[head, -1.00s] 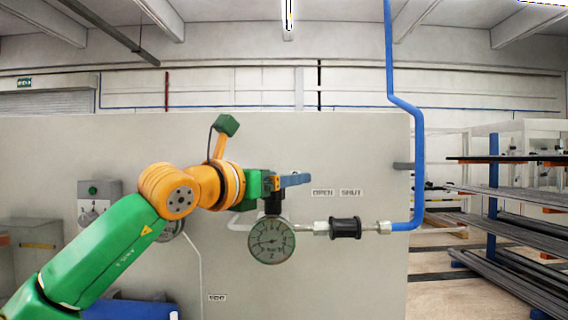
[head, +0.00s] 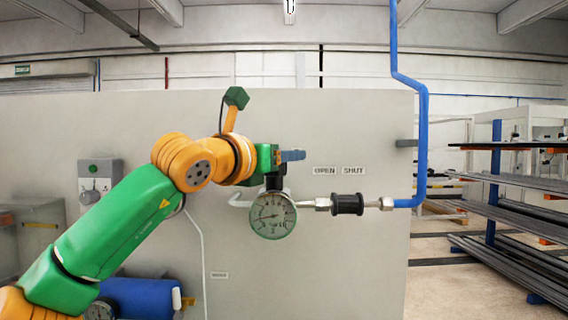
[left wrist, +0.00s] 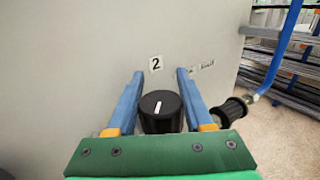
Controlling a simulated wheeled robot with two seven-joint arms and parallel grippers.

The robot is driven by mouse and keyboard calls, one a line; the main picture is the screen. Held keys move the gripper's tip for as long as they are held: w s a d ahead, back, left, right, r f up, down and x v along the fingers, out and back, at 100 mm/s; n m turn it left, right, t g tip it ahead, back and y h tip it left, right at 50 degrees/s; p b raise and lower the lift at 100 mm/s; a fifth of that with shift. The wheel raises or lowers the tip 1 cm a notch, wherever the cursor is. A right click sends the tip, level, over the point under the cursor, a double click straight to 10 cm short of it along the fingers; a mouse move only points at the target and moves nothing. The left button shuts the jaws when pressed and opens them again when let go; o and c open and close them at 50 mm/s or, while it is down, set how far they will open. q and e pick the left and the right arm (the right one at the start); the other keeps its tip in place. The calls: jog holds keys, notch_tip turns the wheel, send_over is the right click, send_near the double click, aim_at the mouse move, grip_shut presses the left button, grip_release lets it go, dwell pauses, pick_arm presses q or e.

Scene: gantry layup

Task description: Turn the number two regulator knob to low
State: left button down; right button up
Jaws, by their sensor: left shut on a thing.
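The number two regulator knob (left wrist: 160,112) is black and round, with a white line on its top that runs roughly away from the wrist camera, towards the panel. A "2" label (left wrist: 156,63) is on the panel behind it. My left gripper (left wrist: 159,90), with blue fingers, has one finger on each side of the knob and is shut on it. In the head view my left gripper (head: 292,155) is above a round gauge (head: 272,215); the knob is mostly hidden there. My right gripper is not in view.
"OPEN" and "SHUT" labels (head: 339,170) are on the grey panel (head: 330,250). A black valve body (head: 347,204) joins the gauge to a blue pipe (head: 423,140) on the right. A grey box (head: 100,180) is at left, and a blue cylinder (head: 140,297) at lower left. Racks stand right.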

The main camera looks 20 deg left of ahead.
pick_arm(q)
jog(key=y+b, duration=0.1)
jog(key=n+y, duration=0.1)
jog(key=shift+a+f+t+y+b, duration=0.1)
jog(key=shift+f+t+y+b, duration=0.1)
jog(key=shift+t+y+b, duration=0.15)
jog(key=shift+s+a+r+n+g+y+p, duration=0.1)
jog(key=shift+a+n+g+y+p, duration=0.15)
jog(key=shift+n+y, duration=1.1)
jog(key=shift+w+a+r+n+g+y+p, duration=0.1)
jog(key=shift+a+r+n+g+y+p, duration=0.15)
jog(key=shift+n+y, duration=1.1)
jog(key=shift+s+a+n+g+y+p, duration=0.15)
jog(key=shift+a+n+g+y, duration=0.4)
jog(key=shift+y, duration=1.4)
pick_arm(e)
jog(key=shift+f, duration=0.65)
pick_arm(q)
jog(key=shift+d+f+n+y, duration=0.1)
jog(key=shift+n+y, duration=0.2)
jog(key=shift+n, duration=0.05)
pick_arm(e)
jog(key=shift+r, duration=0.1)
pick_arm(q)
jog(key=shift+c, duration=1.4)
grip_release()
jog(key=shift+f, duration=0.1)
